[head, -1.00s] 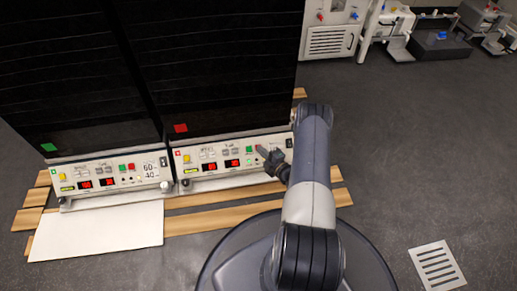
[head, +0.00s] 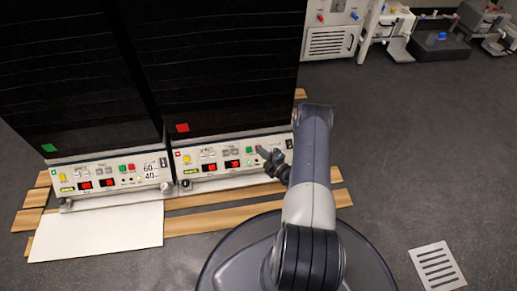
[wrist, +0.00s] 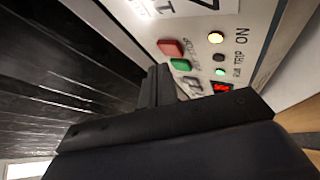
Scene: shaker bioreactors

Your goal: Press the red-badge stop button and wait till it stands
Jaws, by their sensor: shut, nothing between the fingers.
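The red badge (head: 182,127) is on the dark front of the right shaker cabinet, above its white control panel (head: 215,166). My gripper (head: 262,152) is shut and empty at the right part of that panel. In the wrist view my gripper's fingertips (wrist: 160,72) are close to the panel, just left of a green button (wrist: 180,66) and below a red button (wrist: 171,48). Contact with either button cannot be told. A yellow lamp (wrist: 215,37) marked ON and a green lamp (wrist: 220,72) marked RUN are lit. The TRIP lamp (wrist: 219,57) between them is dark.
A similar cabinet with a green badge (head: 49,148) and its own panel (head: 112,178) stands at left. Wooden slats (head: 230,217) and a white board (head: 98,234) lie in front. Open floor and a floor grate (head: 437,266) are at right.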

